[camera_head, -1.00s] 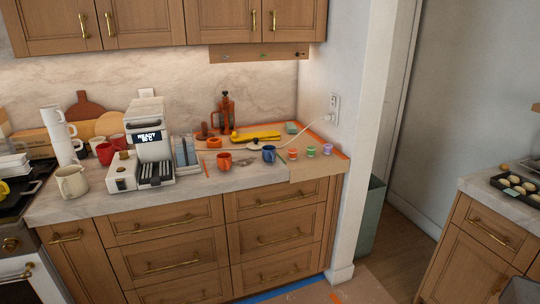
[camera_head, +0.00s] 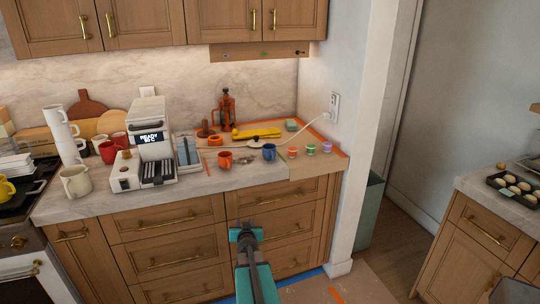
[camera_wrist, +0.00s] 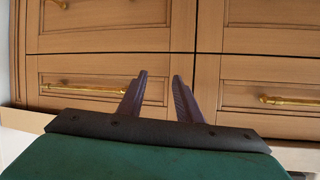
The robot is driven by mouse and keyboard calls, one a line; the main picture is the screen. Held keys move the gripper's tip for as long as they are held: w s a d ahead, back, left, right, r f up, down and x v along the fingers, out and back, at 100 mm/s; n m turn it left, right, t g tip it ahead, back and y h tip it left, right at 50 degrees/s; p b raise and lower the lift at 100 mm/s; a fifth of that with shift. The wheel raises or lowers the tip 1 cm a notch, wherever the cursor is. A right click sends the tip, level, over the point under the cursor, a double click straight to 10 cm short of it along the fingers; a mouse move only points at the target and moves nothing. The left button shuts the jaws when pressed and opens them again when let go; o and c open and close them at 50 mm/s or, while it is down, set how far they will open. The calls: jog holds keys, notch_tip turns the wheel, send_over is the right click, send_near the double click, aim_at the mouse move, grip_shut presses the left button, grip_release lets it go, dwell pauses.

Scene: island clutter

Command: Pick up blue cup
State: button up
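The blue cup (camera_head: 269,152) stands on the countertop in the head view, right of the orange cup (camera_head: 225,160) and near the counter's front edge. My gripper (camera_head: 243,228) is in front of the drawers, below the counter edge and below the cup. In the wrist view, my gripper (camera_wrist: 159,84) shows two dark fingers apart with nothing between them, facing the drawer fronts. The blue cup is not visible in the wrist view.
Small colored pots (camera_head: 310,149) stand right of the cup. A coffee machine (camera_head: 151,140), cream pitcher (camera_head: 75,182) and red mug (camera_head: 108,152) are to the left. A yellow object (camera_head: 257,133) lies behind. The counter (camera_head: 205,184) overhangs drawers with brass handles.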

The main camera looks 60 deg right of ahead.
jog(key=s+d+r+t, duration=0.1)
jog(key=s+d+r, duration=0.2)
jog(key=d+r, duration=0.2)
jog(key=s+d+r+t+p, duration=0.1)
jog(key=s+d+r, duration=0.3)
jog(key=r, duration=0.5)
jog(key=s+d+r+t+h+p, duration=0.1)
jog(key=s+d+r+t, duration=0.1)
jog(key=d+r, duration=0.4)
notch_tip(320, 180, up, 2)
jog(key=shift+s+t, duration=0.4)
jog(key=shift+s, duration=0.4)
jog(key=p, duration=0.2)
send_near(270, 154)
jog(key=shift+s+d+r, duration=0.1)
jog(key=shift+s+r, duration=0.1)
jog(key=shift+r, duration=0.3)
jog(key=shift+d, duration=0.1)
jog(key=shift+r+p+x, duration=0.15)
jog(key=shift+p+x, duration=0.05)
jog(key=shift+x, duration=0.65)
jog(key=shift+r+p+x, duration=0.15)
jog(key=shift+p+x, duration=0.05)
jog(key=shift+x, duration=1.55)
jog(key=shift+c, duration=0.5)
grip_shut()
